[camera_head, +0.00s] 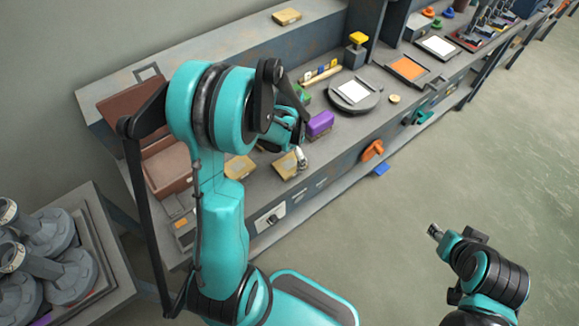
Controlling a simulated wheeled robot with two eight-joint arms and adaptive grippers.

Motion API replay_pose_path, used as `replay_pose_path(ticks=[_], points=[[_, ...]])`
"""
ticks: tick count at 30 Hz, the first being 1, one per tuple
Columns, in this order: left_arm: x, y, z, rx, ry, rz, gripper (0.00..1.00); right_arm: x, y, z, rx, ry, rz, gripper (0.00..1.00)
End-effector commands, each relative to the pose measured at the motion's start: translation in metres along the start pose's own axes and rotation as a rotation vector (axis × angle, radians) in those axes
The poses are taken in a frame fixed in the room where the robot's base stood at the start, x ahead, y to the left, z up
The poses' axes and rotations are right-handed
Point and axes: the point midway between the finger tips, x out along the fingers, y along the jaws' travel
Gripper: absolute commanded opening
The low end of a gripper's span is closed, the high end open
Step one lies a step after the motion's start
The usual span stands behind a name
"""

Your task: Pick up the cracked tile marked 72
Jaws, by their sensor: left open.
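Several tan tiles lie on the grey workbench (338,135). One tan tile (284,168) lies just below my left gripper, another tan tile (239,169) lies to its left, and a third tan tile (287,16) lies on the back ledge. I cannot read a 72 or make out cracks on any of them. My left gripper (301,160) is open and empty, close to the right edge of the nearest tile; whether it touches is unclear. My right gripper (435,231) is over the floor, away from the bench, and its jaws are too small to judge.
A purple block (320,123) stands close to the right of my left gripper. A round plate with a white square (354,92) is farther right. A brown bin (168,170) is at the left. Grey weights (70,275) stand on a side table. The floor at right is clear.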

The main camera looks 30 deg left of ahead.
Motion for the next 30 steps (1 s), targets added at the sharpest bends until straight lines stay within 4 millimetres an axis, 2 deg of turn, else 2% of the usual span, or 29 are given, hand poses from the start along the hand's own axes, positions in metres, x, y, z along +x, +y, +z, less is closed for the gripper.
replay_pose_path(ticks=[1,5,12,13,20,30], points=[[0.013,0.0,-0.001,0.0,0.0,0.0,0.91,0.007,0.0,0.005,0.0,0.0,0.0,0.4],[0.031,0.0,-0.001,0.0,0.0,0.0,0.91,0.012,0.0,0.009,0.0,0.0,0.0,0.4],[0.033,0.0,-0.001,0.0,0.001,0.0,0.91,0.012,0.0,0.008,0.0,0.0,0.0,0.4],[0.033,0.0,-0.001,0.0,0.001,0.0,0.89,0.012,0.0,0.008,0.0,0.0,0.0,0.4],[0.033,0.0,-0.001,-0.001,0.001,-0.001,0.28,0.012,0.0,0.008,0.0,0.0,0.0,0.4],[0.03,0.0,-0.001,-0.001,0.001,-0.001,0.27,0.01,0.0,0.007,0.0,0.0,0.0,0.4]])
